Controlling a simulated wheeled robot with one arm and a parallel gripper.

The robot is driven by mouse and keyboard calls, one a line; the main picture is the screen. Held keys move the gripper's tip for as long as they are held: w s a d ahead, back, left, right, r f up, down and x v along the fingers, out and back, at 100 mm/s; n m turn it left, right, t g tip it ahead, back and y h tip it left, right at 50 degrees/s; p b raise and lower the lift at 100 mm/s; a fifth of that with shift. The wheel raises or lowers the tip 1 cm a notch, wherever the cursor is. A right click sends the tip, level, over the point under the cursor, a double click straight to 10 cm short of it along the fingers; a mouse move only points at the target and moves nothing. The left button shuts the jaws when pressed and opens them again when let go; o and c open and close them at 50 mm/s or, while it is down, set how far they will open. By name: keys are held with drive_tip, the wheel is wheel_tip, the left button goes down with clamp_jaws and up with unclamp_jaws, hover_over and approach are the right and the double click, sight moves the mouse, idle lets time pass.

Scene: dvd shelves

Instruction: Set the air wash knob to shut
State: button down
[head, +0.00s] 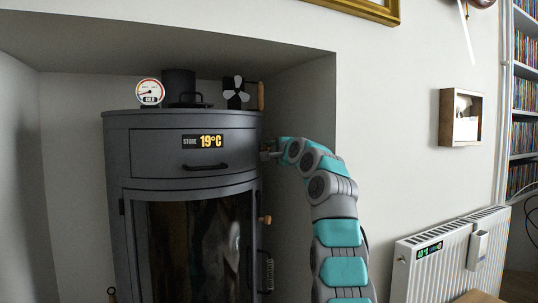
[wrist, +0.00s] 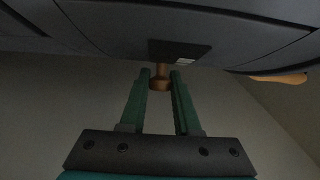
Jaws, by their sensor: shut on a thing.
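My gripper (wrist: 160,76) is shut on a small wooden knob (wrist: 160,84), with one green finger on each side of it. The knob comes out of a dark plate with a small pale label (wrist: 180,51) on the grey stove's side. The label is too small to read. In the head view, my gripper (head: 269,151) is at the upper right side of the stove (head: 150,160). The knob between the fingers cannot be made out there. I cannot tell the knob's setting.
Another wooden knob (head: 265,219) sticks out lower on the stove's right side. A wooden handle (head: 261,96) is at the top right, beside a small fan (head: 236,93). A white radiator (head: 450,255) stands at the right.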

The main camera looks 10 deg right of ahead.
sight(269, 147)
drive_tip(key=shift+s+a+r+b, duration=0.1)
drive_tip(key=shift+s+r+b, duration=0.05)
drive_tip(key=shift+s+b, duration=0.4)
drive_tip(key=shift+s+a+r+b, duration=0.1)
drive_tip(key=shift+s+b, duration=0.3)
drive_tip(key=shift+b, duration=0.15)
drive_tip(key=shift+s+a+b, duration=0.1)
drive_tip(key=shift+s+b, duration=0.65)
drive_tip(key=shift+b, duration=0.05)
drive_tip(key=shift+s+f+b, duration=0.1)
drive_tip(key=shift+s+b, duration=0.25)
drive_tip(key=shift+s, duration=0.05)
drive_tip(key=c, duration=0.7)
unclamp_jaws()
drive_tip(key=shift+f, duration=0.15)
drive_tip(key=shift+o, duration=0.2)
